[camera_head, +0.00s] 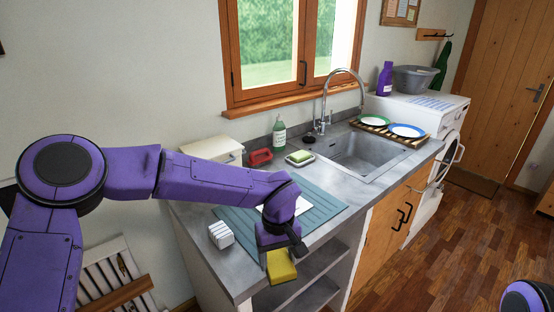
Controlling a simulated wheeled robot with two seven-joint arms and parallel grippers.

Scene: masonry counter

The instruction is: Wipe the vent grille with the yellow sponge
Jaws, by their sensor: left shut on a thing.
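My left gripper (277,250) is shut on the yellow sponge (283,270). It holds the sponge in front of the counter's front edge, above the open shelves. The sponge hangs below the fingers, tilted, with its upper part hidden by the gripper. I cannot pick out the vent grille with certainty. A white slatted panel (100,278) stands low at the left, partly hidden by my left arm and a brown bar, but I cannot tell whether it is the grille. My right gripper is not in view.
The grey counter (343,175) carries a teal ribbed mat (320,207), a small white ribbed block (221,235), a red item (260,157), a green bottle (279,134) and a green-topped sponge on a dish (299,157). The wooden floor (420,255) at right is clear.

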